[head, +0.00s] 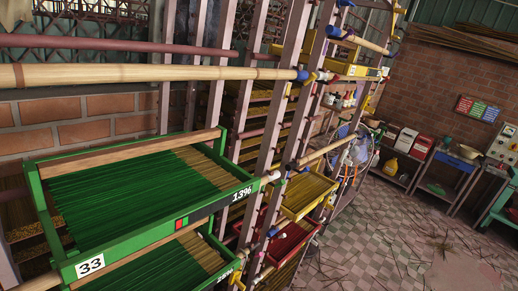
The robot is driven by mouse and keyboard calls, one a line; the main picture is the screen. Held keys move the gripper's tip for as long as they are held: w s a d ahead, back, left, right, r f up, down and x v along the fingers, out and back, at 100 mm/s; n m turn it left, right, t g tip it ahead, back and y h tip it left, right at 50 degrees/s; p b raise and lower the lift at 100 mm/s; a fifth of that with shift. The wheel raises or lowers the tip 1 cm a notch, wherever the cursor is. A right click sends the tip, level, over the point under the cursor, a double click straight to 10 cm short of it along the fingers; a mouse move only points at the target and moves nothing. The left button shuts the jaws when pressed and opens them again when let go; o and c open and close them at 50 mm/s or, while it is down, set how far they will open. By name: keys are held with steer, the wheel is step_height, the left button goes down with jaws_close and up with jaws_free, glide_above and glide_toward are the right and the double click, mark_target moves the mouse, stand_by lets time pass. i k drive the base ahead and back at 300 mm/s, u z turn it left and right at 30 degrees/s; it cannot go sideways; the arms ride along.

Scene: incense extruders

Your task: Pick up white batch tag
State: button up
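A white tag with a black "33" (90,265) is on the front left corner of the upper green tray (150,235), at the lower left of the view. It is the clearest white tag I see. Small white markings "1396" (242,194) show at the right end of the same tray's front. Similar, partly cut-off digits are on the tray below. I cannot tell whether any of these is a loose tag. My gripper is not in view.
The green trays hold green sticks in a metal rack with a bamboo pole (150,75) across it. A yellow tray (305,195) and a red tray (287,240) sit to the right. Tiled floor (345,255) with scattered sticks lies beyond, with benches against a brick wall (440,80).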

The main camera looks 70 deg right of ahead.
mark_target(342, 160)
steer(key=z, duration=2.85)
steer(key=i, duration=0.85)
steer(key=z, duration=0.6)
steer(key=i, duration=1.6)
steer(key=u, duration=0.75)
